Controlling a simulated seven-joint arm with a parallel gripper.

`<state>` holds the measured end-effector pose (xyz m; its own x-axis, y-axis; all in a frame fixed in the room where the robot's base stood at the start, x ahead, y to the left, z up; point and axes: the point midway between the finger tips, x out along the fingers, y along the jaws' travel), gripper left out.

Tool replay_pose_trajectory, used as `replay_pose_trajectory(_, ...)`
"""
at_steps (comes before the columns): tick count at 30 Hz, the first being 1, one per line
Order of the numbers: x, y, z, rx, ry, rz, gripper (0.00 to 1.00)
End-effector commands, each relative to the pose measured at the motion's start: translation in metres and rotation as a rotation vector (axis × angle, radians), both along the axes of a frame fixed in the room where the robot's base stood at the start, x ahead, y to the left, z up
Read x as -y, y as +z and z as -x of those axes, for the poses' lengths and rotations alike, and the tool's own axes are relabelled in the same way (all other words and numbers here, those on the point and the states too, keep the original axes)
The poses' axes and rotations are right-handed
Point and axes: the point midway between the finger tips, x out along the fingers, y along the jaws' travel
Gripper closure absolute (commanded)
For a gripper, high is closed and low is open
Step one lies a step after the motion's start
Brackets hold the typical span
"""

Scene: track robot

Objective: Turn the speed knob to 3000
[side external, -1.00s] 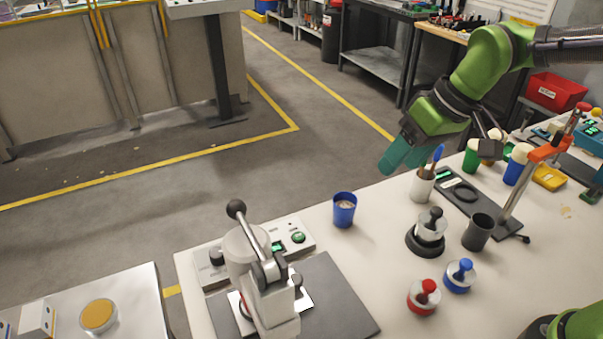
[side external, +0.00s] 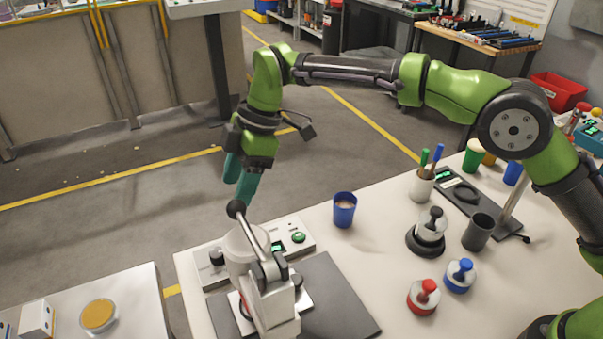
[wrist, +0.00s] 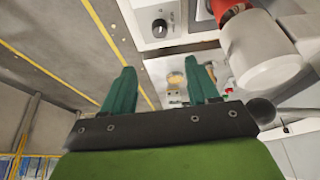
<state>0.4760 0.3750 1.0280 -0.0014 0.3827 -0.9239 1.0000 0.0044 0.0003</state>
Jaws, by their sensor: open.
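The control panel (side external: 318,243) is a light box on the near left of the bench. It carries a black knob (side external: 216,257) at its left end, a small green display (side external: 278,246) and a green button (side external: 298,238). The knob (wrist: 160,28) also shows at the top of the wrist view, beyond the fingertips. The dial markings are too small to read. My gripper (side external: 238,194) has teal fingers and hangs above and behind the panel, apart from the knob. In the wrist view my gripper (wrist: 161,68) is open and nothing is between its fingers.
A grey press (side external: 268,290) with a black ball-ended lever (side external: 236,209) stands in front of the panel, close to my fingers. A blue cup (side external: 344,209) stands right of the panel. Red (side external: 423,297) and blue (side external: 460,275) weights sit farther right.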

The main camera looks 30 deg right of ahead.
Motion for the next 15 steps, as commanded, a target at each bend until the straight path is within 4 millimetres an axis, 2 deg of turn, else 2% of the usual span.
replay_pose_trajectory(15, -0.040, -0.100, 0.001, -0.004, -0.003, 0.002, 0.41)
